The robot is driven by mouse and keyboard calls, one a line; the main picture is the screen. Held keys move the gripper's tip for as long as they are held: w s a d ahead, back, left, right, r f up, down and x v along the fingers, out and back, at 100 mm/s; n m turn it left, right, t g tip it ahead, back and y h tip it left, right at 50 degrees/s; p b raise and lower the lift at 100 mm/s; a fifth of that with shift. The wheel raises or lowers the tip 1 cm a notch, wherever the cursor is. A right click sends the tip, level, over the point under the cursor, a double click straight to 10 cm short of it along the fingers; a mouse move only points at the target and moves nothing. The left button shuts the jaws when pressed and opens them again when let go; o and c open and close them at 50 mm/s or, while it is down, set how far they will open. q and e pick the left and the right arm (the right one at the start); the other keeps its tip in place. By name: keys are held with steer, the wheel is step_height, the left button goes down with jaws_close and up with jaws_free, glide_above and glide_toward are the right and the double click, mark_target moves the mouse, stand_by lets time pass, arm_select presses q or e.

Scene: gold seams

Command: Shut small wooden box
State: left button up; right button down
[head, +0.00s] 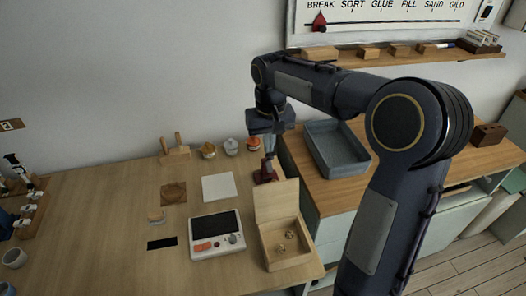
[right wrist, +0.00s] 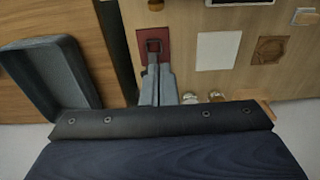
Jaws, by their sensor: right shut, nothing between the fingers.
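The small wooden box (head: 287,264) stands at the right front of the wooden table in the head view. Its lid (head: 276,201) is raised, standing up at the back edge, and a few small pieces lie inside. My right gripper (head: 269,160) is behind the lid, pointing down, shut and empty. In the right wrist view its fingers (right wrist: 158,78) are together beside a dark red block (right wrist: 142,45). I cannot tell whether they touch it. My left gripper is not in view.
A white device (head: 217,234) with a dark screen sits left of the box. A white square sheet (head: 219,187) and a brown square mat (head: 173,193) lie behind it. Small jars (head: 231,146) stand at the back. A grey tray (head: 336,148) is on the right-hand counter.

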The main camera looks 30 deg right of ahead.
mark_target(275, 198)
steer(key=s+f, duration=0.3)
steer(key=f, duration=0.5)
steer(key=shift+a+p, duration=0.35)
steer(key=shift+p, duration=0.1)
steer(key=shift+s, duration=0.1)
